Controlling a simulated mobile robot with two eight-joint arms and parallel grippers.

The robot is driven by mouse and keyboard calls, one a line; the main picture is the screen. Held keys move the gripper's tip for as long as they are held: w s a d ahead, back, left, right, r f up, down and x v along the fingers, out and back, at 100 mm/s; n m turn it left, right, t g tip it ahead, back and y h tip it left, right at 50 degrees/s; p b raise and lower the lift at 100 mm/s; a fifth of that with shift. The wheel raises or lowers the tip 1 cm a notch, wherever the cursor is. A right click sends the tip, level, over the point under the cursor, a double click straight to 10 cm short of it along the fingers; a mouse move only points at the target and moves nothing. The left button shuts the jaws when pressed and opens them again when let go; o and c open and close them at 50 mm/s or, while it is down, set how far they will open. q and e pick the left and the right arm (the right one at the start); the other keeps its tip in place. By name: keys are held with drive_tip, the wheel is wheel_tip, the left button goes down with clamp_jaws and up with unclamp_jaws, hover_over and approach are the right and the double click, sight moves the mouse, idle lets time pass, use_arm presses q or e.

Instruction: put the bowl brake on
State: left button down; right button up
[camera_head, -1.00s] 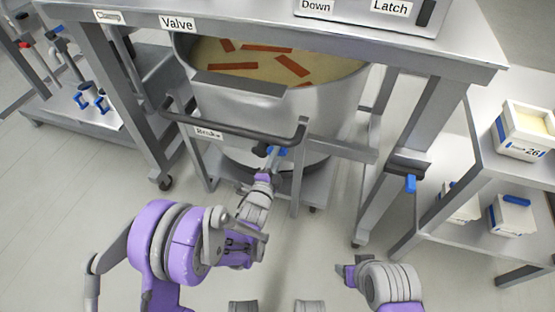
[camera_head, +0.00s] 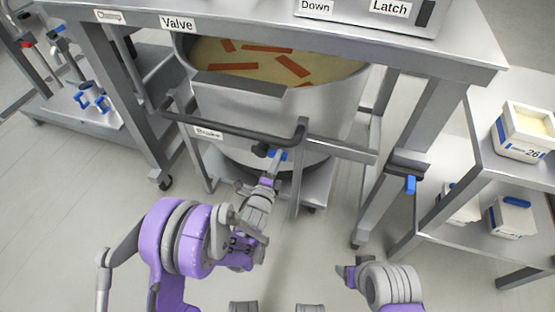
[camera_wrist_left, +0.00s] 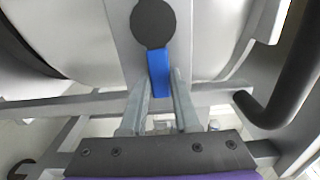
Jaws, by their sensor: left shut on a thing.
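The large metal bowl (camera_head: 285,115) stands on a wheeled frame with a black push bar (camera_head: 235,132) and a "Brake" label (camera_head: 208,133). Below the bar is the brake lever, with a dark round hub and a blue handle (camera_head: 277,155). In the left wrist view the blue handle (camera_wrist_left: 158,72) hangs down from the dark hub (camera_wrist_left: 153,23). My left gripper (camera_head: 272,172) is at the handle, its two fingers (camera_wrist_left: 160,92) on either side of the handle's lower end, shut on it. My right gripper (camera_head: 345,275) is low at the right, apart from everything; its jaw opening is unclear.
A steel table with "Valve" (camera_head: 177,23) and "Latch" (camera_head: 390,7) labels stands over the bowl. A shelf with white tubs (camera_head: 522,133) is at the right. A rack with blue-handled parts (camera_head: 92,97) is at the left. The floor (camera_head: 70,220) is clear.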

use_arm(q)
drive_tip(key=c, duration=0.6)
unclamp_jaws()
drive_tip(key=shift+w, duration=0.1)
drive_tip(key=shift+c, duration=0.2)
drive_tip(key=b+v, duration=0.1)
drive_tip(key=v, duration=1)
drive_tip(key=shift+b, duration=0.35)
drive_tip(key=shift+w+d, duration=0.1)
